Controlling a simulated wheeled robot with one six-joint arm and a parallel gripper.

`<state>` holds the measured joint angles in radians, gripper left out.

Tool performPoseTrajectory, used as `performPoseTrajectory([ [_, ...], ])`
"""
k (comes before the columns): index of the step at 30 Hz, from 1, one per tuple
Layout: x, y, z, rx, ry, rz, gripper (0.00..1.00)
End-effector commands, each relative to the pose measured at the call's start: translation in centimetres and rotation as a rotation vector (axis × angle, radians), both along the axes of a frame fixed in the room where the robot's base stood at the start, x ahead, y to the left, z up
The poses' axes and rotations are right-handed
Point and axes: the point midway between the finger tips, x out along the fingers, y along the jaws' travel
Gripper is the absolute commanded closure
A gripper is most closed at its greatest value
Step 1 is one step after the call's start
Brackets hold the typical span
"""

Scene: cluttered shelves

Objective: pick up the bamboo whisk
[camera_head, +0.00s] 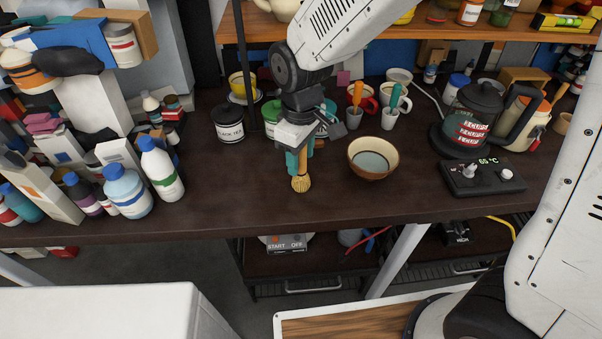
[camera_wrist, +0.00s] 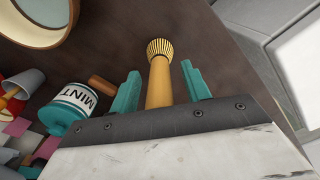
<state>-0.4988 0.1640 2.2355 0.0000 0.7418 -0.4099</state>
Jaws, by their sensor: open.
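The bamboo whisk (camera_head: 301,183) has a tan handle and a round, flared bristle head. It is on the dark table in the head view, just left of the bowl. My gripper (camera_head: 299,160) is over it, pointing down, and hides most of the handle. In the wrist view, the whisk (camera_wrist: 159,72) lies between the two teal fingers of my gripper (camera_wrist: 160,88). A gap shows on each side of the handle, so the fingers are open around it. The bristle head extends beyond the fingertips. Whether the fingers touch the table cannot be told.
A brown bowl (camera_head: 373,158) stands close to the right of my gripper. A black tea tin (camera_head: 228,124) is to the left, and a mint tin (camera_wrist: 68,107) is near in the wrist view. Bottles (camera_head: 127,190) crowd the left. The front middle of the table is clear.

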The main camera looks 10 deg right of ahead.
Motion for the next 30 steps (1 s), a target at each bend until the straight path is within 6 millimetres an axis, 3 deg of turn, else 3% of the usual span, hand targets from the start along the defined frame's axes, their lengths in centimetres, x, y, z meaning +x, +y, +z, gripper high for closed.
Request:
performPoseTrajectory([
  [1, 0.0, 0.0, 0.0, 0.000, 0.000, 0.000, 0.58],
  [6, 0.0, 0.0, 0.0, 0.000, 0.000, 0.000, 1.00],
  [18, 0.0, 0.0, 0.5, 0.001, -0.001, 0.000, 1.00],
  [27, 0.0, 0.0, 4.0, 0.002, -0.004, 0.000, 1.00],
  [30, -2.3, -0.5, 3.9, 0.000, 0.000, 0.002, 1.00],
])
